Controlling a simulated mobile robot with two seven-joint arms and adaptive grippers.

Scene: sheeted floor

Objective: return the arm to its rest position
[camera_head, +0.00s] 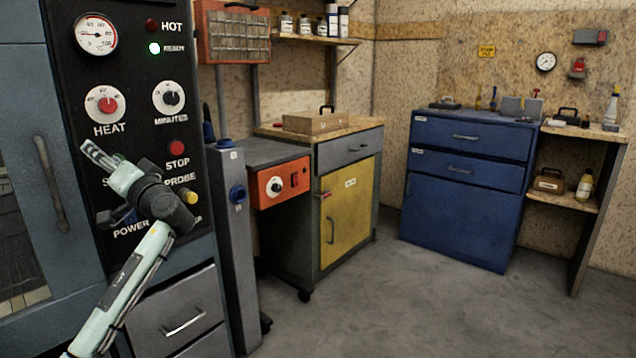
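My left arm (128,285) comes up from the lower left, pale green with dark joints. It is bent in front of the oven's black control panel (130,60). Its far end, with my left gripper (92,152), points up and to the left, over the panel below the HEAT dial (106,104). The gripper is small and seen at an angle, so I cannot tell its opening or whether it touches the panel. The arm hides parts of the lower labels. My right arm and gripper are not in view.
The oven door (35,190) with its handle is left of the arm; a drawer (180,318) is below. A grey post (235,250) and a cabinet with a yellow door (347,210) stand to the right. A blue drawer cabinet (460,215) is farther back. The middle floor (400,310) is clear.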

